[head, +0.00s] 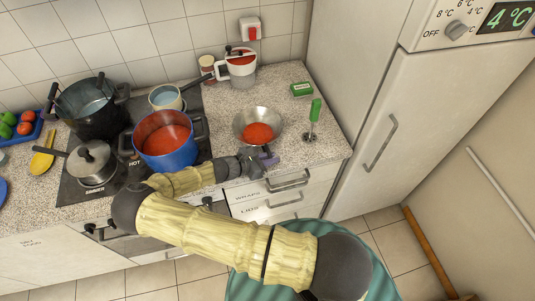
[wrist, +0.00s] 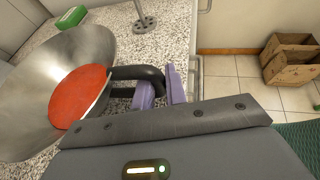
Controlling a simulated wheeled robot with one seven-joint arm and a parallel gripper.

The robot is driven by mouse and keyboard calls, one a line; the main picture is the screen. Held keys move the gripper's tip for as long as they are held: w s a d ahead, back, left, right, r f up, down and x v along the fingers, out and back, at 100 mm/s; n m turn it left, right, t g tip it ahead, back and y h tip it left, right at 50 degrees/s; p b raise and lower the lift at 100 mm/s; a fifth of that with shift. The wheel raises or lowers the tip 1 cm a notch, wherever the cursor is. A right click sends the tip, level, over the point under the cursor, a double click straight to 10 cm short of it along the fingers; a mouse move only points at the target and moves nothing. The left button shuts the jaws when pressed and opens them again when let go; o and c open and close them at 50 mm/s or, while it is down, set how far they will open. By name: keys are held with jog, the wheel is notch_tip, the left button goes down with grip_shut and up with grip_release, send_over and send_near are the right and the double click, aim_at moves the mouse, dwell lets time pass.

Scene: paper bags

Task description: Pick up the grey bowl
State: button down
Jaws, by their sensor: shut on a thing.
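The grey bowl (head: 244,117) is a shiny metal bowl with red contents (head: 258,132). It is on the speckled counter right of the stove. In the wrist view the bowl (wrist: 28,82) fills the left side, with the red contents (wrist: 78,97) inside. A black loop handle (wrist: 130,72) sticks out from its near side. My gripper (head: 268,160) reaches the bowl's front side. In the wrist view its purple fingers (wrist: 161,90) are on either side of the handle's outer bar, shut on it. The bowl's underside is hidden.
A blue pot (head: 168,158) of red contents stands on the stove, left of the bowl. A green-handled masher (head: 313,115) and a green box (head: 302,90) are to the right. The fridge (head: 385,115) bounds the right.

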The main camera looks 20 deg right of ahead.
notch_tip(320, 180, up, 18)
jog(key=b, duration=0.4)
jog(key=shift+f, duration=0.2)
jog(key=c, duration=2)
grip_release()
grip_shut()
